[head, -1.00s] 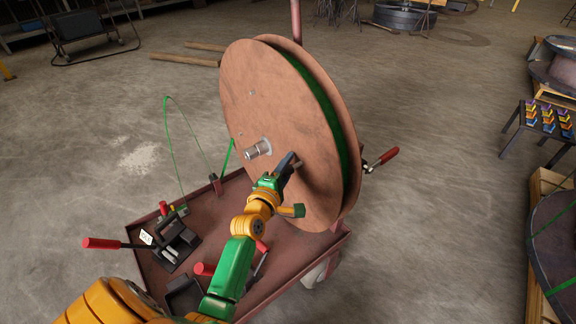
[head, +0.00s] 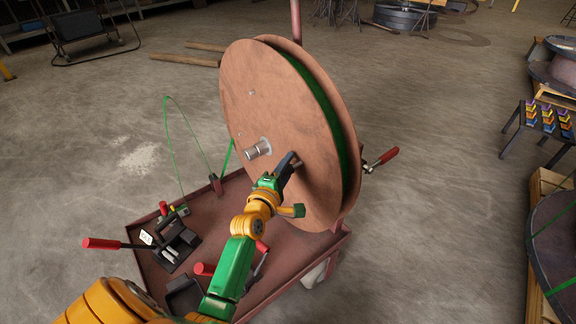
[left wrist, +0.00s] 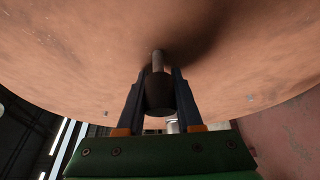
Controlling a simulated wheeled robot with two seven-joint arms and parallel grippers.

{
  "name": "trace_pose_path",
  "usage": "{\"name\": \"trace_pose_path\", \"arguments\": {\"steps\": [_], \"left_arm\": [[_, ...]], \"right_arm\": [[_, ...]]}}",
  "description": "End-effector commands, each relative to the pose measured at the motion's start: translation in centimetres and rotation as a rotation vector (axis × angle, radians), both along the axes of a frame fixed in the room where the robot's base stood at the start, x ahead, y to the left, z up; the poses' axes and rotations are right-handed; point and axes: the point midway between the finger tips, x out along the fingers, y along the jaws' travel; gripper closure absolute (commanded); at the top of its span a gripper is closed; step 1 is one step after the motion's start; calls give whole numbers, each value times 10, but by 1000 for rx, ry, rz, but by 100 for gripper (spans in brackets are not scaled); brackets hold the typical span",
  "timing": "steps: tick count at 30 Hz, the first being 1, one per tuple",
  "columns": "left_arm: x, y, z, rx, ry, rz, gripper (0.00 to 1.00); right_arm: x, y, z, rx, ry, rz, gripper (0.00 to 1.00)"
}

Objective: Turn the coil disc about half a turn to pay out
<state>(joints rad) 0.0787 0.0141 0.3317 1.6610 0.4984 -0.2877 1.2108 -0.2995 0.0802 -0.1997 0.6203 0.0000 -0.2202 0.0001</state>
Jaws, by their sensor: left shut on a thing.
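The coil disc (head: 285,115) is a large brown reel standing upright on a red cart, with green strap wound between its two faces. A metal hub (head: 258,149) sticks out at its centre. My left gripper (head: 291,163) is at the near face, low and right of the hub. In the left wrist view the two fingers are shut on a dark crank knob (left wrist: 159,93) on a short metal pin that stands out from the disc face. The green strap (head: 181,124) rises in a loop left of the disc. My right gripper is not in view.
The red cart (head: 290,275) carries a red-handled tool (head: 172,243) at its left. A red-handled lever (head: 381,161) sticks out right of the disc. A small table with coloured pieces (head: 543,118) and more reels stand at the right.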

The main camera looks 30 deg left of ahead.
Motion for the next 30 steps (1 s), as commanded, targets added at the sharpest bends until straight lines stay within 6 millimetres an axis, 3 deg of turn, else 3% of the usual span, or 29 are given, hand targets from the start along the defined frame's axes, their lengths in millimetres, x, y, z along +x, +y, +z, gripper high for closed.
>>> {"name": "trace_pose_path", "arguments": {"steps": [11,14,16,18,24,30], "left_arm": [[0,0,0,-4,4,-1,100],[0,2,12,-32,14,0,100],[2,4,26,-77,28,1,100],[2,7,29,-105,34,1,100],[8,21,61,-271,82,4,100],[10,29,62,-388,128,0,100]], "right_arm": [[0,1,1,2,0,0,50],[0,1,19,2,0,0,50],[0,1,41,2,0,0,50],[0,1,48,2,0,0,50],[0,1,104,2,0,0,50],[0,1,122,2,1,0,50]]}}
